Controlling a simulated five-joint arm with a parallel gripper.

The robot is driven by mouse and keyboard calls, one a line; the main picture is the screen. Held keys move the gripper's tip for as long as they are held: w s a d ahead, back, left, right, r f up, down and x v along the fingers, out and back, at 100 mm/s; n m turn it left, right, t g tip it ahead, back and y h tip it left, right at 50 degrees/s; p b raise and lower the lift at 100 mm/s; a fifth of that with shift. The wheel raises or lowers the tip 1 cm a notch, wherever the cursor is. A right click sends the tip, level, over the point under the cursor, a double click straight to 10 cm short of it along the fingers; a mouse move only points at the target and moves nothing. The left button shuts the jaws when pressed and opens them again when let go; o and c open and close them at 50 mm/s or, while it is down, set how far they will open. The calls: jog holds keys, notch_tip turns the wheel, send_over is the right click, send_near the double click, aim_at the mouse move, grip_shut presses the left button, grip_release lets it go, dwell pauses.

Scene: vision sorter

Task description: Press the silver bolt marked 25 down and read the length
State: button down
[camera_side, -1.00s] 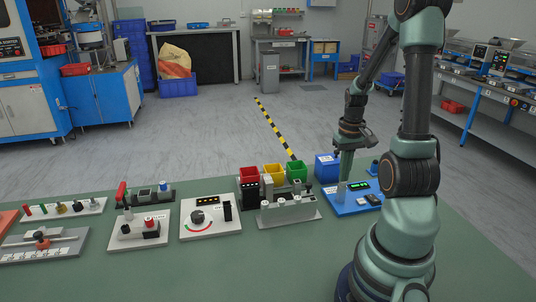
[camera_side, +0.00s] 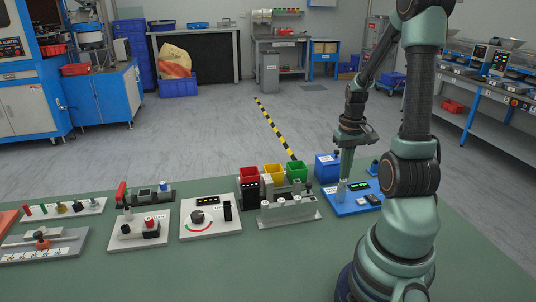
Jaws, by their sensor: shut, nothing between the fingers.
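The blue measuring station (camera_side: 345,208) stands at the right of the bench, with a lit green display (camera_side: 359,186) whose digits are too small to read. A small silver post (camera_side: 341,190), which may be the bolt, stands at the station's left side; no mark 25 can be read. My gripper (camera_side: 345,174) points down right above this post, with its fingers together and nothing seen between them. I cannot tell whether the fingertips touch the post.
Red (camera_side: 249,174), yellow (camera_side: 274,172) and green (camera_side: 297,171) bins stand left of the station, behind a grey fixture (camera_side: 290,212). A white dial panel (camera_side: 211,222) stands further left. The front bench is clear.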

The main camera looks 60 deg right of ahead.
notch_tip(320, 180, up, 7)
dwell(0.9)
jog(key=shift+f, duration=0.1)
dwell(0.6)
jog(key=w+a+r+n+t, duration=0.2)
jog(key=w+a+r+n, duration=0.1)
jog(key=a, duration=0.6)
jog(key=w+a+r+n+t, duration=0.1)
jog(key=w+a+r+n, duration=0.2)
jog(key=a, duration=0.6)
jog(key=w+a+r+n+t, duration=0.2)
jog(key=w+a+n, duration=0.1)
jog(key=a, duration=0.6)
jog(key=shift+w+r+t, duration=0.3)
jog(key=shift+w+r, duration=0.1)
jog(key=shift+w, duration=0.5)
